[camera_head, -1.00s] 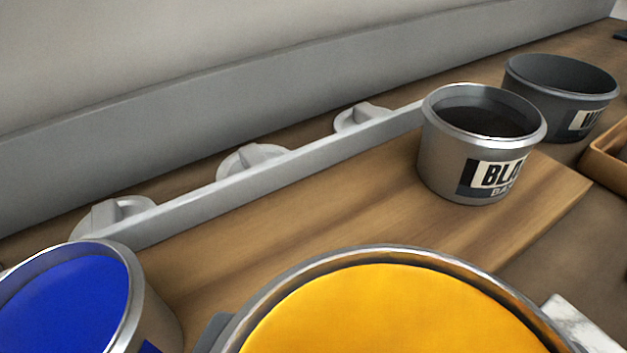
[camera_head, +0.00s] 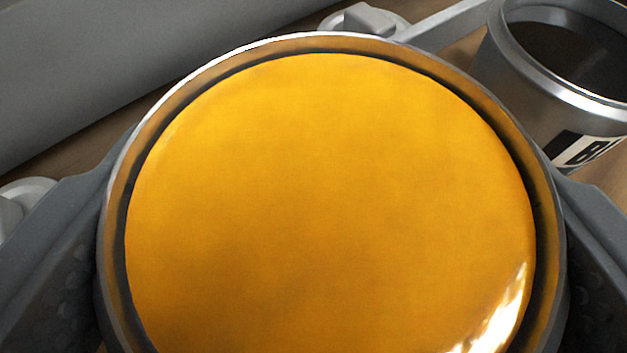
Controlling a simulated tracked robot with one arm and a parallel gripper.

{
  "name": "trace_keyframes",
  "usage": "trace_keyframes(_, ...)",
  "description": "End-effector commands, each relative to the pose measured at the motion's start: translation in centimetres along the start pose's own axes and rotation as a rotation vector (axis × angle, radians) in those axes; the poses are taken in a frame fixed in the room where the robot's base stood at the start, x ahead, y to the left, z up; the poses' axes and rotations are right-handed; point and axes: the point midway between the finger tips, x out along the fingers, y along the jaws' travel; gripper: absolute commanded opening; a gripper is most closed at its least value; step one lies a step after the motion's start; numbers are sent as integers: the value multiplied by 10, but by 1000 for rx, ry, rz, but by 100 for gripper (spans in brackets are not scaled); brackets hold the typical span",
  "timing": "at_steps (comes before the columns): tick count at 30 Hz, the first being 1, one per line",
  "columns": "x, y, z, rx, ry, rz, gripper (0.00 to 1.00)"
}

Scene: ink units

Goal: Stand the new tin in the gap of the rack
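The new tin (camera_head: 330,200), full of glossy orange-yellow ink, fills the middle of the view and is seen from above. My gripper (camera_head: 335,235) is shut on it, with a dark grey finger against each side. The rack's grey rail (camera_head: 452,24) shows at the upper right, behind the tin. The tin hides most of the rack, including the gap and its own base, so I cannot tell whether it touches the rack.
A grey tin of black ink (camera_head: 530,112), with part of a "B" label, stands close at the right. Light grey knobs show behind the held tin, one at the top (camera_head: 365,20) and one at the left (camera_head: 25,195). A grey wall strip (camera_head: 120,70) runs along the back.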

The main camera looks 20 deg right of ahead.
Motion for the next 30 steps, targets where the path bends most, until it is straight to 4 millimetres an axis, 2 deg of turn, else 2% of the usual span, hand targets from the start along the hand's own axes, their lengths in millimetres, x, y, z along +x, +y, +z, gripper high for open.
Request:
trace_keyframes(1,3,0,10,-3,-1,1,38)
trace_keyframes(6,10,0,26,-2,0,0,38)
trace_keyframes(17,11,1,28,-1,0,0,38)
trace_keyframes(18,11,1,28,0,0,0,80)
trace_keyframes(20,11,1,28,0,-1,0,96)
trace_keyframes(21,11,1,28,0,-1,1,99)
trace_keyframes(30,11,1,27,-1,-1,1,99)
